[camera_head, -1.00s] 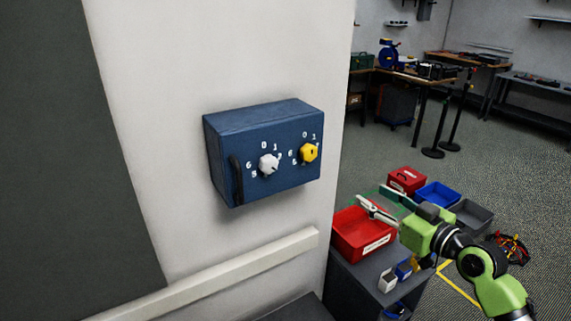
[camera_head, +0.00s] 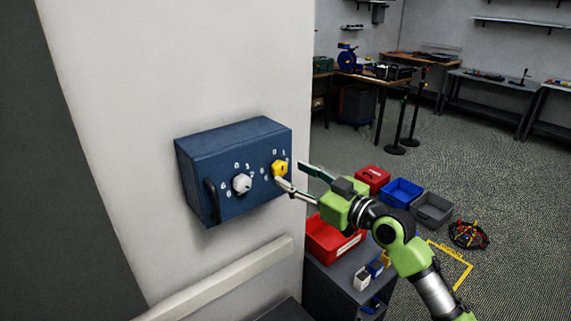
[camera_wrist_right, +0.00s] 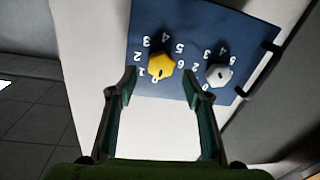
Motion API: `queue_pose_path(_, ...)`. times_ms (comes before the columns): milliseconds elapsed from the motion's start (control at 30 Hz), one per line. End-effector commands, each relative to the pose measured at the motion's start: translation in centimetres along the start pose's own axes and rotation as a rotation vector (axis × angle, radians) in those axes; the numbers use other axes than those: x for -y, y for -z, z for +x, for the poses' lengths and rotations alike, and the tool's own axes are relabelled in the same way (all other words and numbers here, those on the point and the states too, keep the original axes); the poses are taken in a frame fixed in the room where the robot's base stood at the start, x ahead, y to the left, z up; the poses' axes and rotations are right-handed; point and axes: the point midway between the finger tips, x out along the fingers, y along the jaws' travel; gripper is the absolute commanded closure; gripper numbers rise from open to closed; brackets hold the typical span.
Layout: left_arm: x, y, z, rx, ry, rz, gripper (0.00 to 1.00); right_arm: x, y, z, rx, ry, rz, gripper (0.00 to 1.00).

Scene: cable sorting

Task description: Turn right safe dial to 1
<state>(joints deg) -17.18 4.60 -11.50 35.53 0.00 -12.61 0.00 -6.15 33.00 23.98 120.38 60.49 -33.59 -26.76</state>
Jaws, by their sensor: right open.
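The blue safe box (camera_head: 222,150) is on the white wall, with a white dial (camera_head: 241,184) at left and a yellow dial (camera_head: 279,169) at right. White numbers ring both dials. In the right wrist view the yellow dial (camera_wrist_right: 160,66) lies ahead, between the lines of the fingers, and the white dial (camera_wrist_right: 217,74) is to its right. The picture there is upside down. My right gripper (camera_head: 291,174) is open and empty, close to the yellow dial; I cannot tell whether it touches. In the wrist view its fingertips (camera_wrist_right: 159,78) appear short of the dial. My left gripper is out of view.
The safe has a dark handle (camera_head: 211,201) at its left. A pale rail (camera_head: 225,275) runs along the wall below. A red bin (camera_head: 330,243) stands on a grey cabinet below my right arm. Blue (camera_head: 402,191) and grey (camera_head: 433,209) bins are farther right.

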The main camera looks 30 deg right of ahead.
Motion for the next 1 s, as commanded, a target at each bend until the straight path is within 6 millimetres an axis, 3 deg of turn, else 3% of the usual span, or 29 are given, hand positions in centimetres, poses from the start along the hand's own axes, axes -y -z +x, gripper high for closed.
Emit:
queue_pose_path(100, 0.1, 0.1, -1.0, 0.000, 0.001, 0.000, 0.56, -0.1, 0.4, 1.8, -0.002, 0.000, 0.001, 0.55)
queue_pose_path(300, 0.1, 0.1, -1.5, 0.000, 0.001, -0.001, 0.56, 0.0, 0.1, 3.4, 0.000, 0.001, 0.000, 0.55)
queue_pose_path(633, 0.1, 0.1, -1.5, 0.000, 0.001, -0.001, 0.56, 0.1, -0.1, 3.6, 0.001, 0.001, -0.001, 0.55)
queue_pose_path(800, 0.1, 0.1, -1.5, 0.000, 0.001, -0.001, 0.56, 0.1, 0.0, 3.6, 0.001, 0.001, -0.001, 0.93)
queue_pose_path(1000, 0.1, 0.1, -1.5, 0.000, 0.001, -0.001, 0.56, 0.1, 0.0, 3.6, 0.000, 0.001, 0.002, 0.93)
